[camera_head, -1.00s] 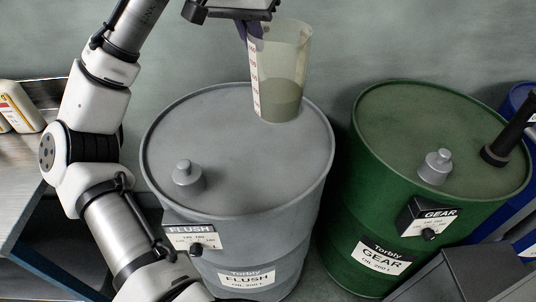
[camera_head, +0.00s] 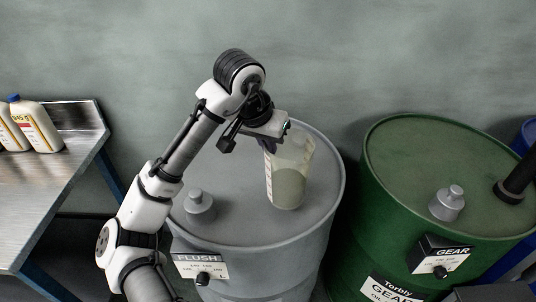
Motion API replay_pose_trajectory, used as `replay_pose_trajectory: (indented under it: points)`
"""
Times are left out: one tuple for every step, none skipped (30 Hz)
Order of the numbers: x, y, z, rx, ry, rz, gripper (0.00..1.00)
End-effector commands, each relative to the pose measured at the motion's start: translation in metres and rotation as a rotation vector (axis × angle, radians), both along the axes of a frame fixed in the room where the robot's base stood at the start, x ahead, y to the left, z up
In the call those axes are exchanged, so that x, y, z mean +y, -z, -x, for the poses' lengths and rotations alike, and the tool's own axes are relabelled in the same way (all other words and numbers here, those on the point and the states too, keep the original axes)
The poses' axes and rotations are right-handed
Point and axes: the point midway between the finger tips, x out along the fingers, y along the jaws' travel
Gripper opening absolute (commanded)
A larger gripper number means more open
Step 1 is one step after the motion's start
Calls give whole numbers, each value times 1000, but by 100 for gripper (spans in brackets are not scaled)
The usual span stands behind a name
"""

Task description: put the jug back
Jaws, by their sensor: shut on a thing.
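A translucent measuring jug (camera_head: 289,178) with a pale liquid and a red scale on its left side is over the top of the grey FLUSH drum (camera_head: 235,226). It is upright, and I cannot tell whether its base touches the lid. My gripper (camera_head: 270,143) is shut on the jug at its upper left side, where the dark handle is. The fingertips are partly hidden by the gripper body.
The green GEAR drum (camera_head: 418,158) stands to the right, with a grey cap and a dark pipe on top. A grey cap (camera_head: 198,203) rises from the FLUSH drum's lid. A metal bench (camera_head: 60,182) at the left holds white bottles (camera_head: 36,126).

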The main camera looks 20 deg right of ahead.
Motion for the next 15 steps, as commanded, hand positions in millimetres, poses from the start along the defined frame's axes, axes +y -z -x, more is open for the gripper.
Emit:
replay_pose_trajectory:
  points:
    - [0, 6, 0, 2, 0, 2, 0]
    - [0, 10, 1, 2, 0, 2, 0]
    - [0, 16, 0, 2, -1, 2, 0]
    - [0, 21, 0, 3, -1, 1, 0]
    - [1, 26, 0, 2, -1, 0, 0]
    - [0, 31, 0, 1, -1, 1, 0]
    - [0, 33, 0, 0, 1, 2, 0]
    - [0, 35, 1, 0, 1, 2, 0]
    - [0, 36, 0, -1, 2, 3, 0]
    - [0, 36, 0, -1, 1, 2, 0]
    - [0, 36, 0, -1, 1, 2, 0]
    - [0, 36, 0, -1, 1, 2, 0]
    - [0, 35, 0, -1, 1, 2, 0]
    - [0, 35, 0, -1, 1, 2, 0]
    - [0, 36, 0, -1, 1, 2, 0]
